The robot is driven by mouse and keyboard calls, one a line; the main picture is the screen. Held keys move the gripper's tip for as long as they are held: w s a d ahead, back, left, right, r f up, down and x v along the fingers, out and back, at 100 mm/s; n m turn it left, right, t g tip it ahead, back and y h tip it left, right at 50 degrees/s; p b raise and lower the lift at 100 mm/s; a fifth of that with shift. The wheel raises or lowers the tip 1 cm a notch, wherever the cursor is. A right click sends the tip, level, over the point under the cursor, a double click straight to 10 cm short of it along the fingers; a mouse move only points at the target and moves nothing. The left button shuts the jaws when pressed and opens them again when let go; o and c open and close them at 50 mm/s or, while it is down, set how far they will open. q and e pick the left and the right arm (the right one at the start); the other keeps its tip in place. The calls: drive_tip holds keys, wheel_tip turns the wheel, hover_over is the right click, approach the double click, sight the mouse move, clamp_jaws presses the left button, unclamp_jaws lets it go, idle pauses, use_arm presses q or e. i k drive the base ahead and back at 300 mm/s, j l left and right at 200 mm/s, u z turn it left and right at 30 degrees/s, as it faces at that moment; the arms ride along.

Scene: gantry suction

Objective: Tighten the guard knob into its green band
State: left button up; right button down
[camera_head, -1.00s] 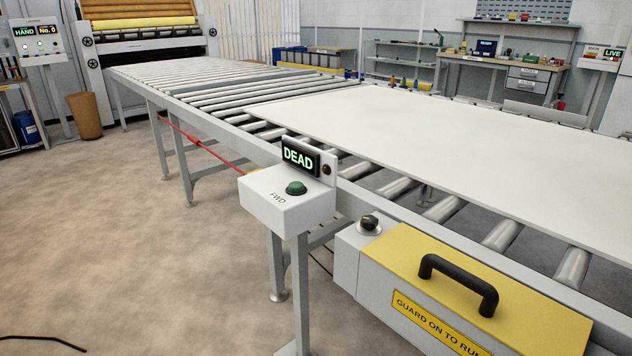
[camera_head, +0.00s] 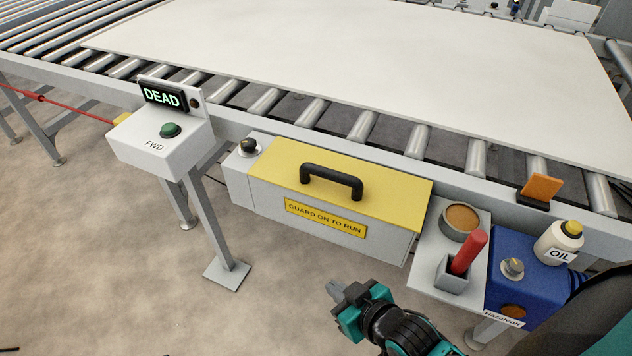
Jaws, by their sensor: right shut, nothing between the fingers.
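The guard knob (camera_head: 248,146) is a small black knob on a pale round base, on the grey block at the left end of the yellow guard (camera_head: 390,188). The guard has a black handle (camera_head: 331,180) and a "GUARD ON TO RUN" label. No green band can be made out around the knob at this size. My right gripper (camera_head: 338,291) is shut and empty, low in front of the guard. It is apart from the guard and well to the right of and below the knob. My left gripper is not in view.
At right, a shelf (camera_head: 425,272) holds a cup (camera_head: 460,220) and red-handled tool (camera_head: 469,250), beside a blue box (camera_head: 520,262) and oil bottle (camera_head: 560,240). A white board covers the rollers.

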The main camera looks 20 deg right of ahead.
sight(249, 144)
drive_tip(key=i+j, duration=0.15)
drive_tip(key=j, duration=0.25)
drive_tip(key=i+j, duration=0.1)
drive_tip(key=j, duration=0.25)
drive_tip(key=i+j, duration=0.15)
drive_tip(key=j, duration=0.25)
drive_tip(key=i+j, duration=0.15)
drive_tip(key=j, duration=0.2)
drive_tip(key=i+j, duration=0.15)
drive_tip(key=j, duration=0.25)
drive_tip(key=i+j, duration=0.1)
drive_tip(key=j, duration=0.25)
drive_tip(key=i+j, duration=0.15)
drive_tip(key=j, duration=0.25)
drive_tip(key=i+j+z, duration=0.1)
drive_tip(key=j, duration=0.35)
drive_tip(key=i+j+z, duration=0.15)
drive_tip(key=j, duration=0.25)
drive_tip(key=z, duration=2.4)
